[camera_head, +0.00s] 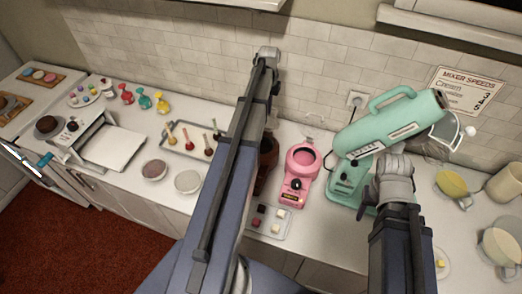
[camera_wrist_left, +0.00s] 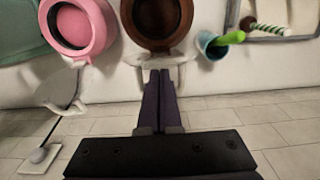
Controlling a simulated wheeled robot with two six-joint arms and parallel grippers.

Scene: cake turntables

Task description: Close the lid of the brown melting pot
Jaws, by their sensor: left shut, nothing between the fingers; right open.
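The brown melting pot (camera_head: 268,160) stands on the counter, mostly hidden behind my left arm in the head view. In the left wrist view its round brown bowl (camera_wrist_left: 157,18) is uncovered at the top. Its pale lid (camera_wrist_left: 182,60) is raised on the wall side of the bowl. My left gripper (camera_wrist_left: 159,72) is shut and empty, with its fingertips at the lid's middle; I cannot tell whether they touch. My right gripper (camera_head: 390,158) is open in front of the green mixer, away from the brown pot.
A pink melting pot (camera_head: 297,185) stands close to the brown one, also with a raised lid. The green mixer (camera_head: 385,125) is further right. A cup with tools (camera_wrist_left: 212,46) is beside the brown pot. The tiled wall (camera_head: 190,50) is close behind. A small tray (camera_head: 270,232) lies in front.

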